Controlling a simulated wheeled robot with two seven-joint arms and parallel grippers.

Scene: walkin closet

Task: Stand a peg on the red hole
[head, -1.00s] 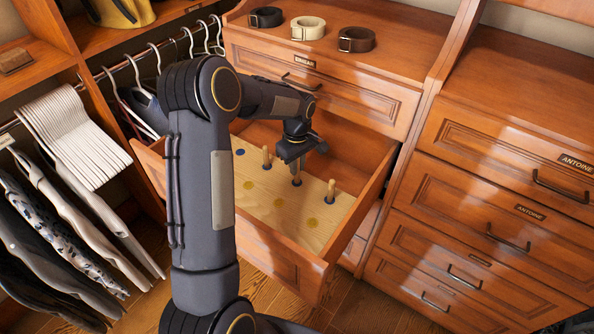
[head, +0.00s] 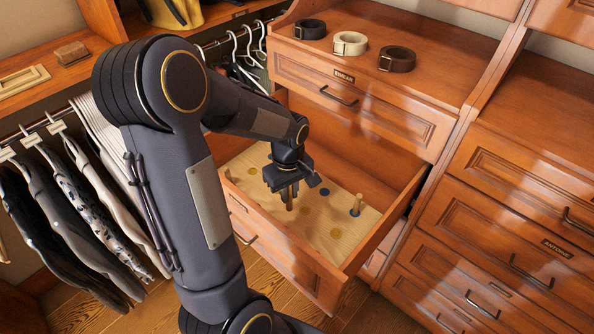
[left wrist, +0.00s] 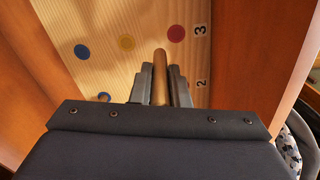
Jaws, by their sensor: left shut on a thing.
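My left gripper (head: 287,188) is shut on a wooden peg (head: 291,200), which points down over the board. The peg also shows between the fingers in the left wrist view (left wrist: 160,78). The pale wooden board (head: 315,222) lies in the open drawer. The red hole (left wrist: 176,33) shows in the left wrist view, just beyond the peg's tip and a little to the right. I cannot make it out in the head view, where the arm and gripper cover part of the board. Another peg (head: 356,203) stands on the board's right side. My right gripper is not in view.
An empty blue hole (head: 324,191) and a yellow hole (head: 336,233) are in the board. The drawer's front wall (head: 285,243) and sides rise around it. Hanging clothes (head: 75,205) are at left. Several belts, one of them white (head: 350,43), lie on the cabinet top.

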